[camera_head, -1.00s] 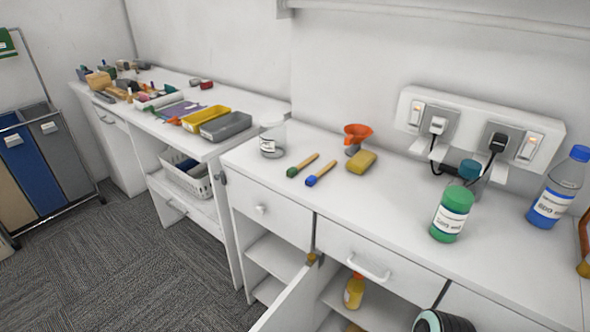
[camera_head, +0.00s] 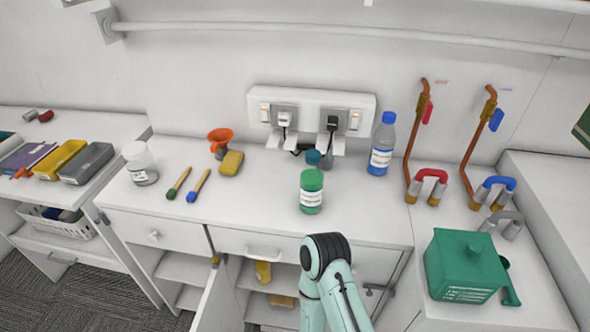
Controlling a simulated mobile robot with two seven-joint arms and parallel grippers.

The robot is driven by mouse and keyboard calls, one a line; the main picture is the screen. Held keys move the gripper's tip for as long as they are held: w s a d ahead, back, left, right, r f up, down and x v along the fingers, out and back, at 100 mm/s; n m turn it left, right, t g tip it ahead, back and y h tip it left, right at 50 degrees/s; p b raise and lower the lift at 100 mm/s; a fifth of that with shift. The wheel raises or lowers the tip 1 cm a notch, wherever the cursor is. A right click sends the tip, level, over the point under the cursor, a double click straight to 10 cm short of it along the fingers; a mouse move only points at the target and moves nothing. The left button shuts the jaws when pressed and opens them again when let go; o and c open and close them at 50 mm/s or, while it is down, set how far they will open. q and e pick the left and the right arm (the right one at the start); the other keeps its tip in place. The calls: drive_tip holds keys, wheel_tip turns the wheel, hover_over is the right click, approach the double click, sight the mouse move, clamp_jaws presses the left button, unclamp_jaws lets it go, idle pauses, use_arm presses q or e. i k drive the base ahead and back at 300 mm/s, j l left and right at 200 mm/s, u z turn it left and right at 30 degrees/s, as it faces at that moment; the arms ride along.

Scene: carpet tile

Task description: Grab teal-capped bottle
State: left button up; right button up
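A clear bottle with a blue cap (camera_head: 382,145) stands to the right. One of my arms rises from the bottom edge, in front of the counter. Neither of my grippers is in view.
Copper taps (camera_head: 412,150) and a green box (camera_head: 463,266) are right. A cabinet door (camera_head: 218,300) stands open below. The counter's front middle is clear.

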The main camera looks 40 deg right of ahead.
sight(311, 176)
drive_tip(key=z, duration=1.55)
